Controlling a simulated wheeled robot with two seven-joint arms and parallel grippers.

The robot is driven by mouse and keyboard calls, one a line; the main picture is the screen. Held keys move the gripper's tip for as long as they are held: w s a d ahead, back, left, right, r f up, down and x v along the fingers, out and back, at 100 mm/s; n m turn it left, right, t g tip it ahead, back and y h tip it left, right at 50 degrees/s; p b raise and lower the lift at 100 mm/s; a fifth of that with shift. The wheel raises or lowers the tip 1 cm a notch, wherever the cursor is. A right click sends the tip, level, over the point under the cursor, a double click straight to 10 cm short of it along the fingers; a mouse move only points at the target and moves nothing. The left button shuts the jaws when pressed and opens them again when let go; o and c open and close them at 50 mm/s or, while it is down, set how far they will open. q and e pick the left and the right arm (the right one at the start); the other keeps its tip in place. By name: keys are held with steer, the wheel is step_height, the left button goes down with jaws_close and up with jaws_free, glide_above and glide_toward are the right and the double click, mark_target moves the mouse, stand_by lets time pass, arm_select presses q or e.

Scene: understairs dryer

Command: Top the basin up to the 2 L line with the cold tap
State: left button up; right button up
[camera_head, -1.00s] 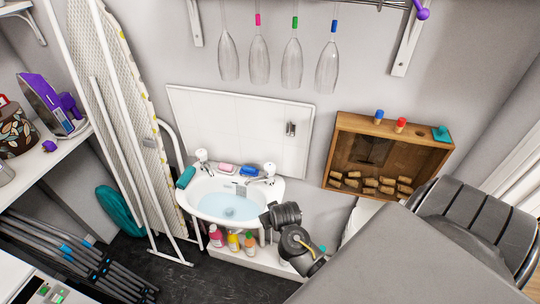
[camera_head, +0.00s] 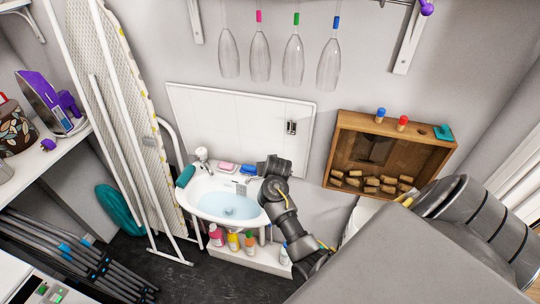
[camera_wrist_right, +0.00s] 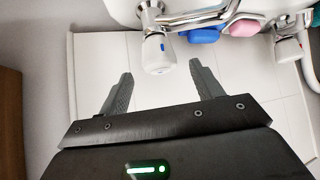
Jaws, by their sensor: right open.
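No 2 L line can be made out at this size. The cold tap (camera_wrist_right: 160,52), white with a blue mark, shows in the right wrist view. My right gripper (camera_wrist_right: 160,72) is open, its fingers either side of the tap's knob and apart from it. In the head view my right gripper (camera_head: 272,166) is over the basin's back right corner and hides the cold tap. The other tap (camera_head: 202,155) stands at the back left; it also shows in the wrist view (camera_wrist_right: 289,48). My left gripper is out of view.
A pink soap (camera_head: 227,167) and a blue item (camera_head: 249,170) lie on the basin's back rim, close to the cold tap. A teal roll (camera_head: 185,177) is at its left edge. Several bottles (camera_head: 233,241) stand below. An ironing board (camera_head: 120,110) leans left; a cork-filled wooden box (camera_head: 345,120) hangs right.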

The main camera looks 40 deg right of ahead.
steer(key=shift+x, duration=2.6)
steer(key=c, duration=1)
steer(key=shift+o, duration=0.2)
